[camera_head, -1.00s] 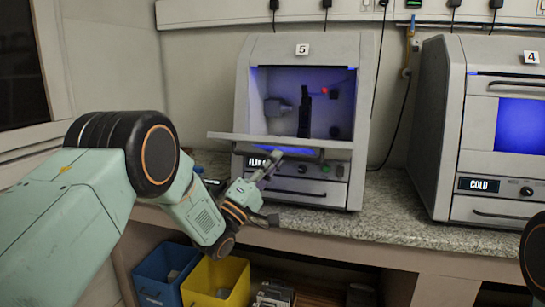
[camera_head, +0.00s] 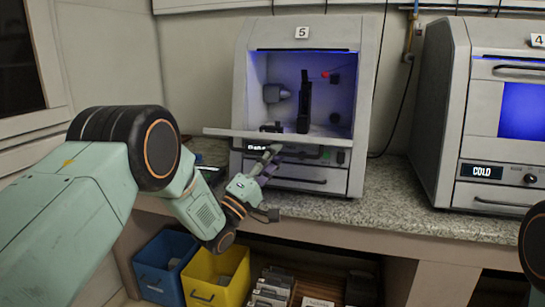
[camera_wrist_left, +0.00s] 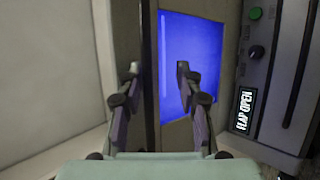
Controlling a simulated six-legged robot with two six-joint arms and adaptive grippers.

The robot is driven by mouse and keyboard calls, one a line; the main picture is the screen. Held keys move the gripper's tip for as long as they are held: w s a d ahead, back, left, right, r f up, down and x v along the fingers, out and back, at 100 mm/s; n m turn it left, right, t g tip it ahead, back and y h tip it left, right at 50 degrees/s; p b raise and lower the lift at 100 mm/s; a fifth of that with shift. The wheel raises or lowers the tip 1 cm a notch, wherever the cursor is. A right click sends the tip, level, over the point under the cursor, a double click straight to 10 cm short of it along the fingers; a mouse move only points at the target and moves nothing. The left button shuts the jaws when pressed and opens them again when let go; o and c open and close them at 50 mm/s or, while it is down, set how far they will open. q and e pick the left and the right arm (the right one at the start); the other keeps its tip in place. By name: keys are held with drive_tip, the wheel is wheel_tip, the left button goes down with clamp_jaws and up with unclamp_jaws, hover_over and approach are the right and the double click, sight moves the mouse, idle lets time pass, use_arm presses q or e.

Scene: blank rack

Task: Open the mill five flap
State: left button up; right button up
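Mill five (camera_head: 243,75) stands on the counter with a "5" label, its chamber open at the front. Its flap (camera_head: 225,133) sticks out towards me, nearly level, below the opening. I cannot tell whether a finger touches the flap. My right gripper is not in view.
Mill four (camera_head: 445,110) stands to the right, shut, its display reading "COLD". Granite counter (camera_head: 390,205) lies bare between them. A blue bin (camera_head: 150,280) and a yellow bin (camera_head: 235,295) are under the counter. Inside mill five is a black upright part (camera_head: 304,105).

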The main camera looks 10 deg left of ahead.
use_arm(q)
drive_tip(key=shift+s+r, duration=0.25)
drive_tip(key=v, duration=1.2)
drive_tip(key=shift+f, duration=0.15)
